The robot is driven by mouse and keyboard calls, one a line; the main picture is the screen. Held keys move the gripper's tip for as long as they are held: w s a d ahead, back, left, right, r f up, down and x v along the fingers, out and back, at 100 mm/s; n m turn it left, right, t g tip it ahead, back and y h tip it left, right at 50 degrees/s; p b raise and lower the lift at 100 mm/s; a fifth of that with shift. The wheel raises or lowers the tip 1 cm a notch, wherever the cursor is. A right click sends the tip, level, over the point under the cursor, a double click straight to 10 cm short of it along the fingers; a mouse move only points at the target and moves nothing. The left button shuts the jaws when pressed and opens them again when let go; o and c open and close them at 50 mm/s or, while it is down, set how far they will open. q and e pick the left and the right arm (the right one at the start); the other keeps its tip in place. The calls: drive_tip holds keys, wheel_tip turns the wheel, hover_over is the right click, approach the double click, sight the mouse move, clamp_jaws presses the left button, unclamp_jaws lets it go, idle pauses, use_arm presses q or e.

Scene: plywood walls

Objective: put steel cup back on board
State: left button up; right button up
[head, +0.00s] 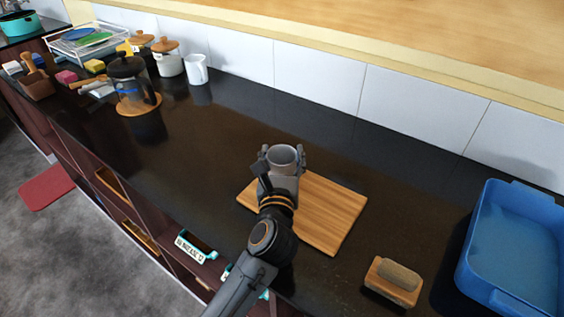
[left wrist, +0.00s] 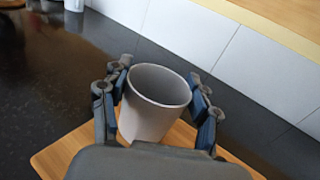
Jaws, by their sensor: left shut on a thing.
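The steel cup (head: 283,158) is a plain grey cup, upright, at the upper left part of the wooden board (head: 330,212). My left gripper (head: 282,163) is shut on the cup, with one finger on each side of it. In the left wrist view the cup (left wrist: 155,100) stands between the two fingers (left wrist: 158,105), its open rim facing up, and the board (left wrist: 60,155) shows below it. I cannot tell whether the cup's base touches the board, because the gripper hides it. My right gripper is not in view.
A blue tub (head: 515,255) stands at the right, with a wooden block brush (head: 394,280) near it. A French press (head: 132,82) on a round wooden coaster, a white mug (head: 197,69) and a dish rack (head: 85,42) are at the back left. The dark counter left of the board is clear.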

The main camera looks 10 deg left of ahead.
use_arm(q)
drive_tip(key=shift+r, duration=0.15)
drive_tip(key=o, duration=0.8)
drive_tip(key=shift+f, duration=0.2)
drive_tip(key=o, duration=0.5)
drive_tip(key=shift+r, duration=0.3)
drive_tip(key=s, duration=0.3)
drive_tip(key=s+d+b, duration=0.1)
drive_tip(key=s, duration=0.3)
drive_tip(key=s+b, duration=0.1)
drive_tip(key=s, duration=0.3)
drive_tip(key=shift+s+d+f, duration=0.2)
drive_tip(key=shift+d, duration=0.2)
drive_tip(key=shift+s+r, duration=0.1)
drive_tip(key=shift+s, duration=0.2)
